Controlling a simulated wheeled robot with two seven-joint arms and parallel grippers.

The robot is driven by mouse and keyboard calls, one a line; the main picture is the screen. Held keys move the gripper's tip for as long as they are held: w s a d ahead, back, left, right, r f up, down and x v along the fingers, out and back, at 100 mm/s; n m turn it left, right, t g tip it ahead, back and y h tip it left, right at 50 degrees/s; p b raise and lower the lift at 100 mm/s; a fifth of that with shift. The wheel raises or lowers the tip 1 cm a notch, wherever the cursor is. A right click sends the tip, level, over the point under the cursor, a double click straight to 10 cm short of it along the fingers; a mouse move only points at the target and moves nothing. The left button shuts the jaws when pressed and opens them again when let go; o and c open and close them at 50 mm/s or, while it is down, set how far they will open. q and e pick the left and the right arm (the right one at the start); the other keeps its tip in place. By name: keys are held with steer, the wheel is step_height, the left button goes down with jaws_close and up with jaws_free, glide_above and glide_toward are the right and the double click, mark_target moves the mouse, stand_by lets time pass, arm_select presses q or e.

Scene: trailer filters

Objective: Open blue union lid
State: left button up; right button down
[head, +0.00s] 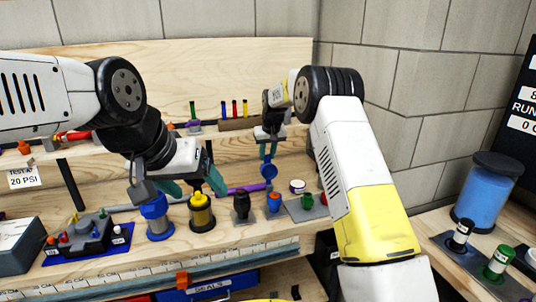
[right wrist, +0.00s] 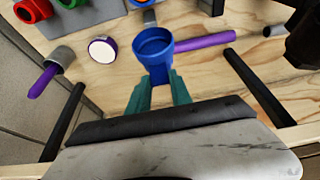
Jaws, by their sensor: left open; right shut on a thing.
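The blue union lid (right wrist: 153,50) shows in the right wrist view as a round, cup-like blue piece with its open end facing the camera. It also shows in the head view (head: 268,171) at the wooden back panel. My right gripper (right wrist: 160,92) has its teal fingers closed on the near part of this piece; it also shows in the head view (head: 268,152). A purple pipe (right wrist: 205,42) extends to its right in the wrist view; whether they join is unclear. My left gripper (head: 194,184) is open and empty, above and between a blue-topped canister (head: 157,218) and a yellow canister (head: 202,213).
A white round cap (right wrist: 102,49) lies left of the lid in the wrist view. A large blue jar (head: 485,195) stands at the right.

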steer(key=shift+w+r, duration=0.2)
steer(key=shift+r, duration=0.05)
steer(key=c, duration=1.5)
jaws_free()
steer(key=o, duration=0.3)
steer(key=shift+o, duration=0.2)
steer(key=shift+f, duration=0.15)
steer(key=shift+s, duration=0.1)
steer(key=v, duration=0.7)
steer(key=shift+r, duration=0.4)
steer(key=shift+s+d, duration=0.1)
steer(key=shift+s, duration=0.05)
